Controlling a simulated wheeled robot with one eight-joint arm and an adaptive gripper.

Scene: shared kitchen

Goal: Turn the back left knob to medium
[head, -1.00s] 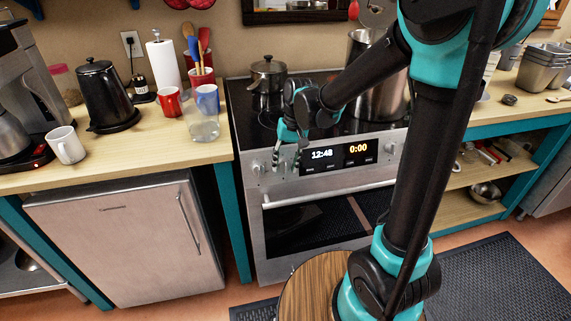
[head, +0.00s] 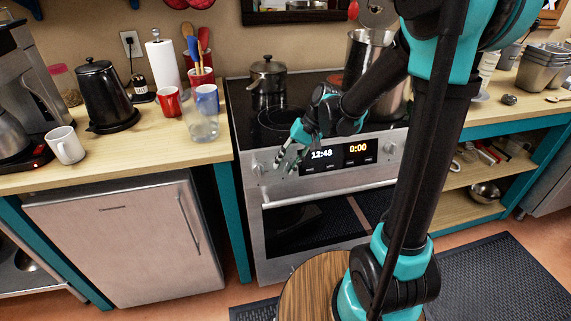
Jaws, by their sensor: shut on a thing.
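The stove (head: 325,190) has a steel front panel with a lit display and knobs on both sides. At the left end of the panel is one uncovered knob (head: 257,169). My gripper (head: 286,162) is at the panel just right of that knob and left of the display. It is shut on a second knob there, which the fingers largely hide. The gripper is tilted, with its fingers pointing down and to the left. The mark and exact angle of the held knob are too small to read. Another knob (head: 391,148) shows right of the display.
A lidded pot (head: 268,76) stands on the back left of the cooktop. A large steel pot (head: 372,70) stands on the right side, partly behind my arm. The oven handle (head: 330,194) runs below the panel. A clear glass (head: 203,120) stands near the left counter's edge.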

